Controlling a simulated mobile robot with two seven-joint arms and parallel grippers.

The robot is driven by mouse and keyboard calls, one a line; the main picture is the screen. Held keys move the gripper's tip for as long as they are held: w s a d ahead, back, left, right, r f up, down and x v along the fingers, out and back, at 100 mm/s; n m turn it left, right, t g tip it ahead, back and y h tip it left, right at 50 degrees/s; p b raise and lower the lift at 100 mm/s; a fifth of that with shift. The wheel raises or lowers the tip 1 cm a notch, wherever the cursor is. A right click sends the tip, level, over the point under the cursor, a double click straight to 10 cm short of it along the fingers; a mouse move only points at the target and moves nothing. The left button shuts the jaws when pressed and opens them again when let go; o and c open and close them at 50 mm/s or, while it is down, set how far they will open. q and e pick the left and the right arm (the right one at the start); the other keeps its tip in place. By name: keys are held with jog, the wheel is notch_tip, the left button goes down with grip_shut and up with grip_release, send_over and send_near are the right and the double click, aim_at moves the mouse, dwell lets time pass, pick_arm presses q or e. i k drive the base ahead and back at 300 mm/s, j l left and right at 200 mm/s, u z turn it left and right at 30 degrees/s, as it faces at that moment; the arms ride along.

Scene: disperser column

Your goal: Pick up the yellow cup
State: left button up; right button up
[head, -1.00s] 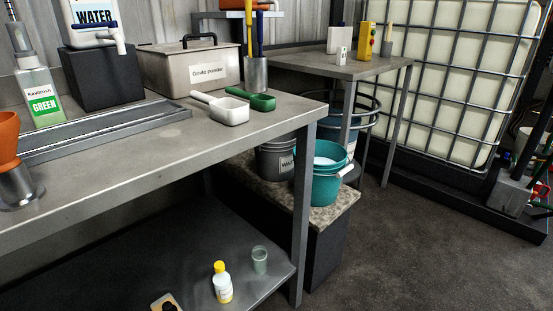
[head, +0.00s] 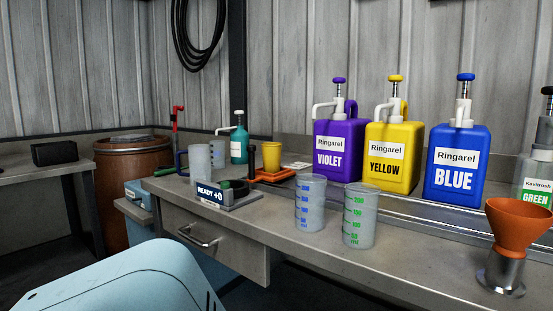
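The yellow cup (head: 271,157) stands upright toward the back of the workbench, left of the violet jug. It stands on or just behind an orange tray-like piece (head: 270,175); I cannot tell which. Its lower edge is close to that piece. Neither of my grippers shows in the head view, and nothing is seen touching the cup.
Two clear measuring cups (head: 310,203) (head: 360,215) stand at the bench front. Violet (head: 338,135), yellow (head: 390,145) and blue (head: 457,160) pump jugs stand behind. A "READY 40" device (head: 228,195), a frosted cup (head: 199,162) and an orange funnel (head: 517,225) are also there.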

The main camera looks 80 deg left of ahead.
aim_at(271, 151)
jog(key=u, duration=2.25)
